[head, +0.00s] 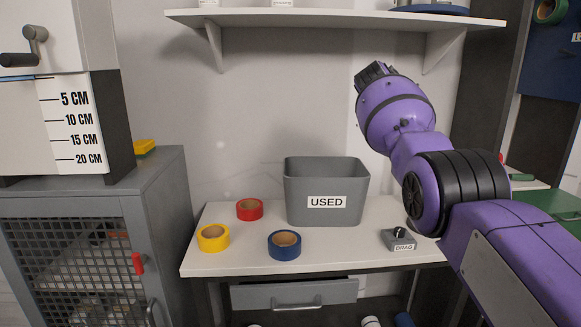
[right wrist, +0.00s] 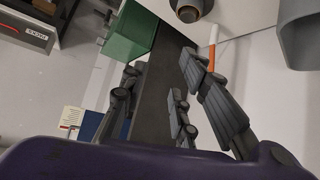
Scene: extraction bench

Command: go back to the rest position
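My right arm, purple with black bands, comes in from the right in the head view and is raised over the right end of the bench. My right gripper (head: 375,72) shows there only as dark fingers at the top of the wrist, below the shelf. In the right wrist view its grey fingers (right wrist: 158,76) stand apart with nothing held between them. My left gripper is not in view.
A grey bin marked USED (head: 300,208) stands on the white bench (head: 340,255). Red (head: 249,209), yellow (head: 213,238) and blue (head: 284,245) tape rolls lie around it. A DRAG block (head: 399,240) sits right. A shelf (head: 330,18) hangs above; a cabinet (head: 165,220) stands left.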

